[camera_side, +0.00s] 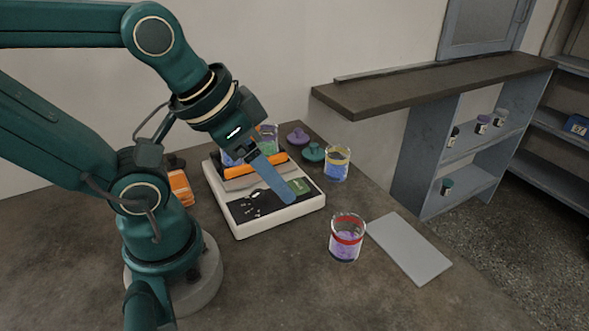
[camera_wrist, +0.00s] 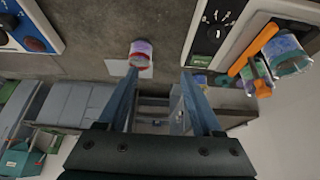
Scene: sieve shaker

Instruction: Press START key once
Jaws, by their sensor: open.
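The sieve shaker (camera_side: 275,226) is a white-edged box with a sloping black control panel (camera_side: 241,211) and a small green display (camera_side: 300,187). Small pale marks and a round dial show on the panel, but the START key cannot be told apart. My gripper (camera_side: 289,197) reaches down over the panel with its blue fingers near the front edge; whether they touch it is unclear. In the wrist view, my gripper (camera_wrist: 159,73) is open, with nothing between the fingers.
An orange clamp bar (camera_side: 240,171) and jars stand at the shaker's back. An orange item (camera_side: 180,188) lies left. The front table is clear.

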